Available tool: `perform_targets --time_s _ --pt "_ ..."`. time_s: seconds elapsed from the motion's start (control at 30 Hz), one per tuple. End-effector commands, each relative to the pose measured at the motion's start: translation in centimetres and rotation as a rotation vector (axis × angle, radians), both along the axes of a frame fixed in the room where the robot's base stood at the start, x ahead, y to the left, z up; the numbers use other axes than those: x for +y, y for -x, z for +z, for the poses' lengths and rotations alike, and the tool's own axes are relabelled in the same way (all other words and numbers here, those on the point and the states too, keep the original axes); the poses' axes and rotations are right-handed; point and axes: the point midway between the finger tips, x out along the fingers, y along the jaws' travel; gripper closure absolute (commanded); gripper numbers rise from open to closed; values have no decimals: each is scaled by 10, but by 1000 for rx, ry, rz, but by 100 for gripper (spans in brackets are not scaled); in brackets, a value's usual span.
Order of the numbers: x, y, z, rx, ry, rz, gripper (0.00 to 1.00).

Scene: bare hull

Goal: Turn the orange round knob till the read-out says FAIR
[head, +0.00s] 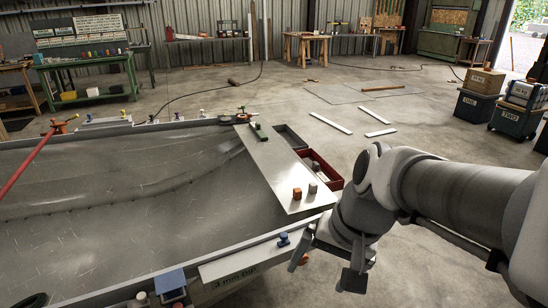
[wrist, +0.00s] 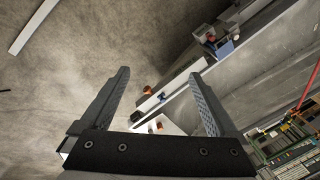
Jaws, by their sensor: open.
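A small orange round thing (head: 303,259), which looks like the knob, shows low at the near right corner of the hull in the head view, partly hidden by my gripper (head: 325,266). In the wrist view the orange thing (wrist: 148,90) lies between my open fingers (wrist: 160,76), beyond their tips and apart from them. My gripper is empty. Green lettering (head: 235,279) on the hull's near side seems to begin "3 mm"; the rest is unclear. I cannot read FAIR anywhere.
A blue knob-like piece (head: 283,239) stands on the rim close to my gripper. The metal hull (head: 120,210) fills the left. A brown block (head: 297,193) and a grey block (head: 313,188) sit on its end plate. Dark crates (head: 513,119) stand at right; open floor lies behind.

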Motion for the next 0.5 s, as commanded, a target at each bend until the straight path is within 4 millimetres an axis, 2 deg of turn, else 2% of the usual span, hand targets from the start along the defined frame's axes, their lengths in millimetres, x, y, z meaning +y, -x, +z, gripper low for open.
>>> perform_targets --time_s 0.03,0.1,0.5 --pt "4 -6 -20 54 -47 -53 5" --pt "11 -14 -37 125 -118 -132 5" --pt "41 -69 -132 526 -538 -625 5"
